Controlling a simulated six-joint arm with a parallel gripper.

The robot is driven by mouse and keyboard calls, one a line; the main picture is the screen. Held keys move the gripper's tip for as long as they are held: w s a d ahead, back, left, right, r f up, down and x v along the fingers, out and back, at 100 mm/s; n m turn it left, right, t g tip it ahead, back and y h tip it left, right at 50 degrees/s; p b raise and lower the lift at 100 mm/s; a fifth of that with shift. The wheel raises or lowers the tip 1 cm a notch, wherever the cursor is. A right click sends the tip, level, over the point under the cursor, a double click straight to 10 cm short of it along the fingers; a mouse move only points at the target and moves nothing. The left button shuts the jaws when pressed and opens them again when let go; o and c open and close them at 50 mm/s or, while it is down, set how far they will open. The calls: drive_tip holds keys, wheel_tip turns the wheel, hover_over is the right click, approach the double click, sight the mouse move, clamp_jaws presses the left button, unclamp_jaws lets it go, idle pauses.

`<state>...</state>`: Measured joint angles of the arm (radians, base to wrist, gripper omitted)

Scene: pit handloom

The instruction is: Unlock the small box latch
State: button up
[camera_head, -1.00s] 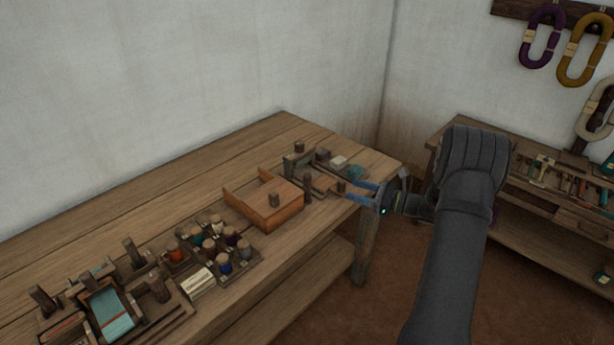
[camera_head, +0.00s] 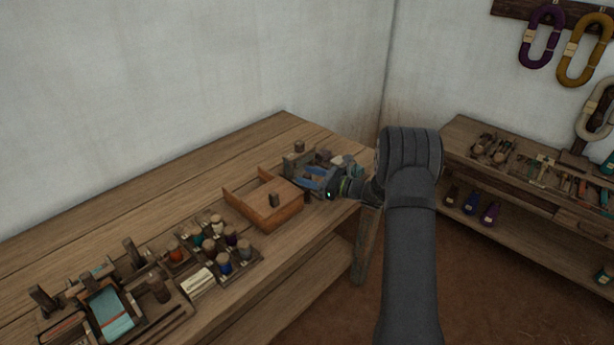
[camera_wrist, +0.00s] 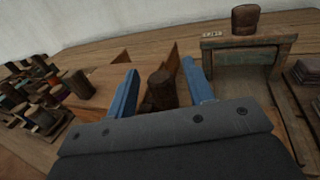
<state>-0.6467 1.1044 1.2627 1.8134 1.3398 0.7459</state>
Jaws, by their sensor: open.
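My gripper (camera_head: 313,178) is open, with its blue fingers over the right end of the bench in the head view. In the wrist view a dark round wooden peg (camera_wrist: 161,88) shows between the two open fingers (camera_wrist: 160,90); I cannot tell whether they touch it. An orange-brown wooden box (camera_head: 282,214) with a round knob (camera_head: 274,200) stands left of my gripper. A small wooden frame-like box (camera_wrist: 246,60) with a round knob on top (camera_wrist: 245,19) stands beyond the right finger in the wrist view. No part is clearly recognisable as a latch.
Several spools (camera_head: 230,237) stand in a rack on the bench (camera_head: 150,215), left of the orange-brown box. A loom-like tray with blue cloth (camera_head: 112,312) is at the bench's near left. A tool table (camera_head: 530,200) stands at the right. The back of the bench is clear.

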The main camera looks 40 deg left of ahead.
drive_tip(key=shift+s+a, duration=0.2)
drive_tip(key=shift+a, duration=0.25)
drive_tip(key=shift+c, duration=0.2)
drive_tip(key=c, duration=1)
drive_tip(key=shift+o, duration=0.2)
drive_tip(key=shift+m+t, duration=0.3)
drive_tip(key=shift+t, duration=0.2)
drive_tip(key=m+t, duration=0.2)
drive_tip(key=t, duration=0.2)
drive_tip(key=m+t, duration=0.3)
drive_tip(key=t, duration=0.1)
drive_tip(key=shift+m+t+h, duration=0.3)
drive_tip(key=shift+m+t, duration=0.9)
drive_tip(key=shift+t, duration=0.5)
drive_tip(key=shift+w+m+t, duration=0.1)
drive_tip(key=shift+m+t, duration=0.2)
drive_tip(key=shift+t, duration=0.1)
drive_tip(key=shift+w+d+t+h, duration=0.1)
drive_tip(key=shift+t+h, duration=0.2)
